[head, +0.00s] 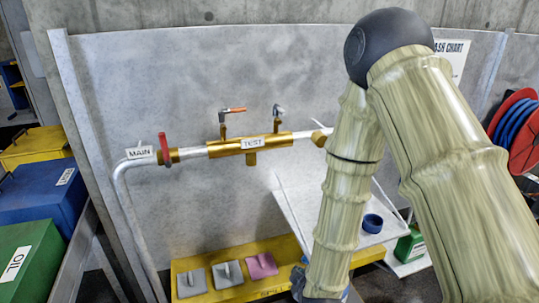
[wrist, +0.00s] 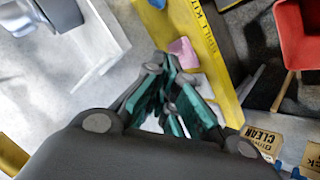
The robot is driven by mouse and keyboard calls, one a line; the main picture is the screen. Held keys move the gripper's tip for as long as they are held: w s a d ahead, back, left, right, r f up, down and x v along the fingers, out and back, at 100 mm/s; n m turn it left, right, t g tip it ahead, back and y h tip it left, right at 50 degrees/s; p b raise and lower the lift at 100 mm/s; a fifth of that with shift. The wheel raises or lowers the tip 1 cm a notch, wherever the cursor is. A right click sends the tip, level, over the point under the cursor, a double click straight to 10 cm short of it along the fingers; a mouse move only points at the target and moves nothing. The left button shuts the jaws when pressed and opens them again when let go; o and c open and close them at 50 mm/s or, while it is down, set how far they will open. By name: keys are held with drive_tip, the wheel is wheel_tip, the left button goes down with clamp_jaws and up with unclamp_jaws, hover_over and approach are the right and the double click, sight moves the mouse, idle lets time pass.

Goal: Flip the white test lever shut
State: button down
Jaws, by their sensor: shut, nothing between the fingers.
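The brass test valve block (head: 228,149) carries a TEST label (head: 252,143) and sits on a pale pipe against the grey wall panel in the head view. Two small levers stand on top of it: an orange-tipped one (head: 236,110) at left and a white-grey one (head: 279,111) at right. The white-grey lever is small, and I cannot tell its exact setting. My gripper (wrist: 170,75) is shut and empty in the wrist view, pointing down past a yellow tray. In the head view my gripper is mostly hidden at the bottom edge, well below and right of the levers.
A red MAIN lever (head: 163,149) is on the pipe at left. A yellow tray (head: 215,262) with grey and pink blocks lies below. A white shelf (head: 310,212) holds a blue ring (head: 372,223). Bins stand at left; a red hose reel (head: 520,125) is at right.

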drive_tip(key=w+a+r+n+t+p, duration=0.2)
drive_tip(key=a+r+n, duration=0.1)
drive_tip(key=r, duration=1)
drive_tip(key=w+a+r+n+t+p, duration=0.2)
drive_tip(key=a+r, duration=0.3)
drive_tip(key=r, duration=0.8)
drive_tip(key=w+a+r+n+t+p, duration=0.2)
drive_tip(key=w+a+r+n+t, duration=0.1)
drive_tip(key=r, duration=0.9)
drive_tip(key=shift+w+a+r+n+t+p, duration=0.45)
drive_tip(key=shift+n+t, duration=0.25)
drive_tip(key=shift+n, duration=0.3)
drive_tip(key=shift+s, duration=0.1)
drive_tip(key=w+d+r+p, duration=0.1)
drive_tip(key=w+d+p, duration=0.1)
drive_tip(key=w+p, duration=0.5)
drive_tip(key=w, duration=0.4)
drive_tip(key=shift+d, duration=0.4)
drive_tip(key=shift+w+d+y+b, duration=0.1)
drive_tip(key=shift+y+b, duration=0.2)
drive_tip(key=shift+y, duration=0.1)
drive_tip(key=shift+d+r+n+y+b, duration=0.1)
drive_tip(key=shift+d+n+y+b, duration=0.15)
drive_tip(key=shift+n+y, duration=0.2)
